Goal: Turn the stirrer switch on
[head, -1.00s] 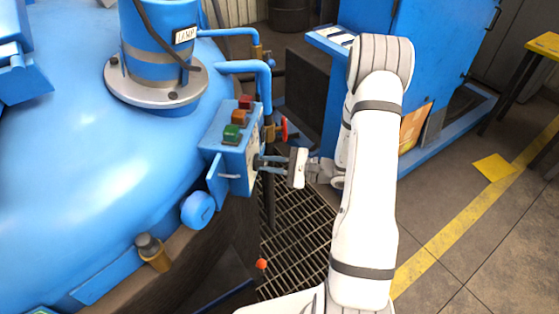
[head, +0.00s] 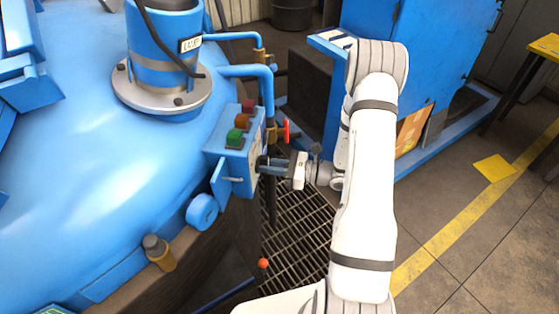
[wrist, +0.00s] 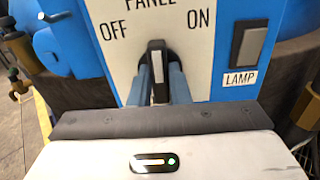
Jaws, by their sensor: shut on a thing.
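The stirrer switch is a black knob with a white stripe (wrist: 157,70) on a white plate, below a partly cut-off word "PANEL". Its stripe stands nearly upright in the wrist view, between the words OFF on the left and ON on the right. My gripper (wrist: 160,86) has its two blue-grey fingers on either side of the knob, shut on it. In the head view my gripper (head: 262,165) reaches the right-hand face of the blue control box (head: 231,161); the knob itself is hidden there.
Red, orange and green buttons (head: 241,121) sit on top of the box. A lamp switch (wrist: 247,45) is right of the knob. A red valve wheel (head: 286,131) and blue pipes (head: 247,71) stand close behind. Floor grating (head: 300,225) lies below.

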